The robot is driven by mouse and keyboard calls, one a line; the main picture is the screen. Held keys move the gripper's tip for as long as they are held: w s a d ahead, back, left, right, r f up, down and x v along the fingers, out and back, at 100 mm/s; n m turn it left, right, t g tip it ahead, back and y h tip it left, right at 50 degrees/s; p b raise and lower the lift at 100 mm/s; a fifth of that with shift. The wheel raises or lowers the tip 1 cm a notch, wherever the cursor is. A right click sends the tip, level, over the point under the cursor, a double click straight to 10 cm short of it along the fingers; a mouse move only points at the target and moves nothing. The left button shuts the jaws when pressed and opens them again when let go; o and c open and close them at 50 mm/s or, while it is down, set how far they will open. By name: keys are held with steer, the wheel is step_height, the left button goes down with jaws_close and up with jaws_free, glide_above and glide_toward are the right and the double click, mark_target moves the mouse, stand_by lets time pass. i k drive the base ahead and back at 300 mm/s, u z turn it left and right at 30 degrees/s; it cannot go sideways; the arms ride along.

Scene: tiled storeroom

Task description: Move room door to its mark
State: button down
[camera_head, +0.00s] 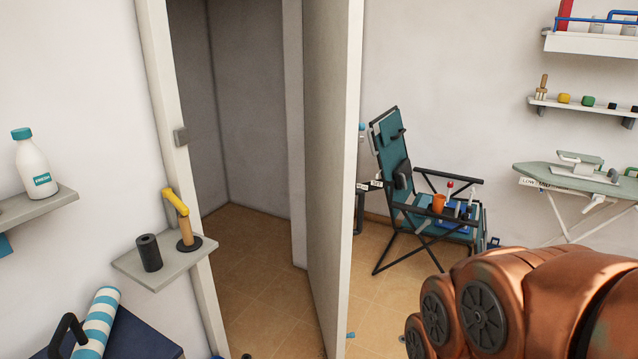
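The room door (333,150) stands open near the middle of the view, seen nearly edge-on. Its pale edge and grey inner face show, and its lower end runs out of the picture. To its left is the doorway (248,120), with a bare grey space and tiled floor behind. I cannot make out a handle or a mark for the door. My copper-coloured arm fills the lower right, apart from the door in the picture; my gripper is not visible.
Left of the doorway, a small shelf (140,272) holds a black cylinder (149,253) and a yellow-topped wooden item (177,205). Right of the door stand a teal folding chair (398,165) and an ironing board (560,180). Tiled floor (385,315) shows between door and arm.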

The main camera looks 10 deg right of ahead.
mark_target(333, 33)
steer(key=z, duration=0.05)
steer(key=i, duration=1.15)
steer(key=u, duration=2.2)
